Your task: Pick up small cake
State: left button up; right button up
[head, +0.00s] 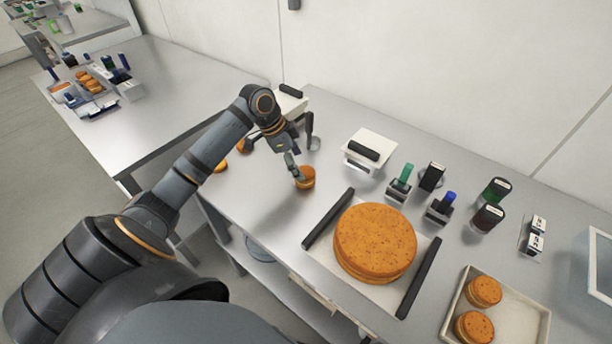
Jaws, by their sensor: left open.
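A small orange-brown cake (306,179) sits on the steel table under my left gripper (302,160). The left gripper is open, with one finger overlapping the top of this cake in the picture; I cannot tell if they touch. Two more small cakes, one left of the gripper (243,147) and one near the table's left edge (221,166), are partly hidden by my arm. Two small cakes (485,290) (474,327) lie in a pale tray (522,321) at the lower right. My right gripper is not in view.
A large round cake (375,243) sits on a board with dark side bars (419,278). Behind it stand a white device (370,147), green (400,182) and blue (441,207) topped stamps and dark jars (488,217). Another table (165,95) is at left.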

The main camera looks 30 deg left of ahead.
aim_at(303, 172)
pick_arm(q)
jog(key=shift+d+f+p, duration=0.4)
jog(key=shift+d+f, duration=0.1)
jog(key=shift+f, duration=0.25)
jog(key=x, duration=0.3)
jog(key=shift+w+f, duration=0.2)
jog(key=shift+f, duration=0.15)
jog(key=shift+c, duration=0.4)
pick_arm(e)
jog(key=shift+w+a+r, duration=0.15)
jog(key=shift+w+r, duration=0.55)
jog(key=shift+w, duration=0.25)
pick_arm(q)
jog(key=c, duration=0.5)
jog(key=shift+c, duration=1.3)
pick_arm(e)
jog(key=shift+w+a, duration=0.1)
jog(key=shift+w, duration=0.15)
